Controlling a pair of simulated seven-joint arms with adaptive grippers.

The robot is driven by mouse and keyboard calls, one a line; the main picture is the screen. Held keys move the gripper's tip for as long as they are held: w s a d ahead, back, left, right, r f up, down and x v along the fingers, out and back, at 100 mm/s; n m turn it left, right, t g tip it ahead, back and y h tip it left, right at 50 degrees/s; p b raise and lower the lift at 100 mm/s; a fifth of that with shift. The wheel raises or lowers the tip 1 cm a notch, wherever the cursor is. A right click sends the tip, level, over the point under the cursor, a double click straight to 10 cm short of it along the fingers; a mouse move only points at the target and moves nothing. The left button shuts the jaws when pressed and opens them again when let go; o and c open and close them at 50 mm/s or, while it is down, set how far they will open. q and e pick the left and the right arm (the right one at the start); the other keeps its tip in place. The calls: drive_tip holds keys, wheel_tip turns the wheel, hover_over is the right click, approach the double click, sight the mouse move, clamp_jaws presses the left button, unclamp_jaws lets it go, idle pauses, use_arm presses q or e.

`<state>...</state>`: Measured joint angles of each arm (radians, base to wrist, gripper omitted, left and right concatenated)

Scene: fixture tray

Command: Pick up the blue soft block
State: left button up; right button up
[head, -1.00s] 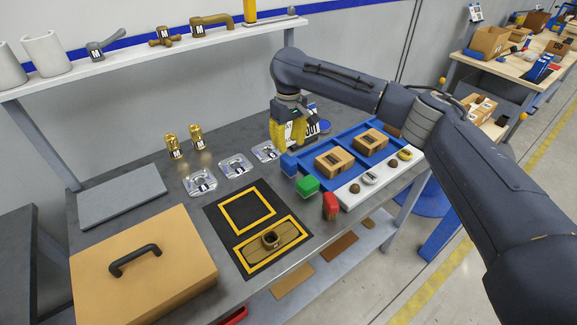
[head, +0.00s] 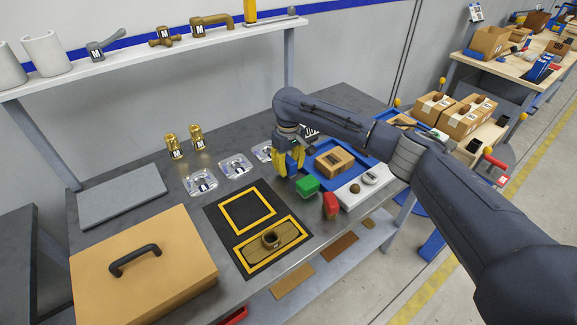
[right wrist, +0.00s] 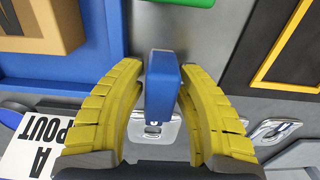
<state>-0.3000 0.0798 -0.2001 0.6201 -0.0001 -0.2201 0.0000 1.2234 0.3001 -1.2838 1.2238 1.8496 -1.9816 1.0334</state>
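The blue soft block (right wrist: 162,85) stands between the two yellow fingers of my right gripper (right wrist: 162,72) in the right wrist view. The fingers are spread on either side of it, with a narrow gap showing at the left; firm contact is not visible. In the head view my right gripper (head: 290,168) is down at the table, and its fingers partly hide the blue block (head: 291,164). My left gripper is not in view.
A blue tray (head: 357,147) with a cardboard box (head: 334,160) lies to the right. Clear fixtures (head: 235,166) and a black mat with yellow frames (head: 222,213) lie to the left.

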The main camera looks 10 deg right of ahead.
sight(289, 159)
drive_tip(key=shift+f, duration=0.35)
drive_tip(key=shift+c, duration=0.4)
clamp_jaws()
drive_tip(key=shift+r, duration=0.1)
wheel_tip(289, 159, up, 20)
idle(0.4)
